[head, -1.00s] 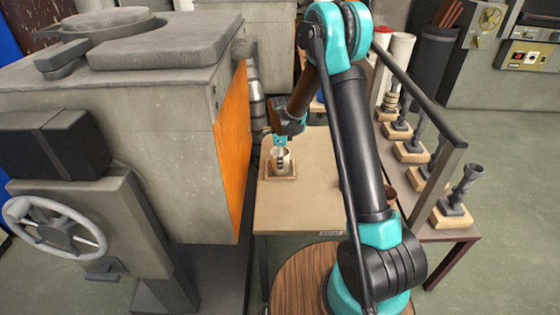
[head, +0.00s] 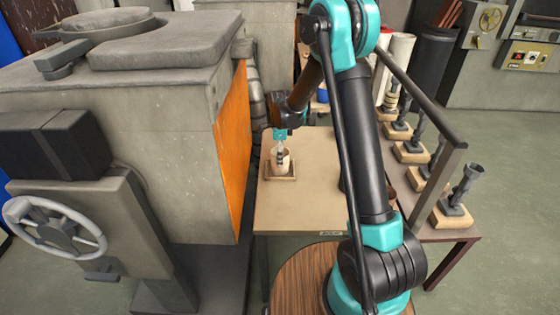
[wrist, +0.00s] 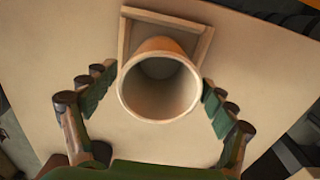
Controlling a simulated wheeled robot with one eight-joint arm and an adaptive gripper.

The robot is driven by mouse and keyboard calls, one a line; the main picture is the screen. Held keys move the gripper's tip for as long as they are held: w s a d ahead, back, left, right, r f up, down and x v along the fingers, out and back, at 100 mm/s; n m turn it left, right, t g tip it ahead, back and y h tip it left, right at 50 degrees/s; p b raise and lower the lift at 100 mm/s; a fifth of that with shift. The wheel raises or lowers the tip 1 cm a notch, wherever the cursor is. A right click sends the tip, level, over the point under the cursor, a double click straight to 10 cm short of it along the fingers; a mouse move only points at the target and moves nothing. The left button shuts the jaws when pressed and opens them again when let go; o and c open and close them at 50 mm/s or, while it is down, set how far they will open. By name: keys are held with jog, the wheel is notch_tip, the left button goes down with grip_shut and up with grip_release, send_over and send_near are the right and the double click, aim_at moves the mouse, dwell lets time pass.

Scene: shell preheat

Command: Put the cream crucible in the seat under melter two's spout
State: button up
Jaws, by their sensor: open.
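The cream crucible (head: 285,158) stands upright in a square wooden frame seat (head: 281,178) on a tan table, beside the melter with the orange side panel. In the wrist view the crucible (wrist: 158,85) is empty, its mouth facing the camera, and the seat's rim (wrist: 163,18) shows around its far side. My gripper (head: 281,150) is at the crucible. In the wrist view my gripper (wrist: 155,98) is open, with one finger on each side of the crucible and a gap on both sides. Part of the crucible's front is hidden by a finger in the head view.
The grey melter (head: 150,120) with a handwheel (head: 55,228) and a side pipe (head: 257,100) stands close on the left. A rack with a dark rail (head: 425,105) and several wooden-based stands (head: 452,214) is on the right. The tan table's front (head: 300,210) is clear.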

notch_tip(320, 180, up, 9)
jog(key=s+d+r+n+t, duration=0.2)
jog(key=s+d+r+n, duration=0.2)
jog(key=s+d+n, duration=0.65)
jog(key=s+d+f+n+t, duration=0.1)
jog(key=s+d+f+n, duration=0.1)
jog(key=s, duration=0.7)
jog(key=s+d+f+n+t, duration=0.1)
jog(key=s+d+n, duration=0.4)
jog(key=s, duration=0.5)
jog(key=shift+d+f, duration=0.7)
jog(key=shift+d, duration=0.55)
jog(key=shift+n, duration=0.25)
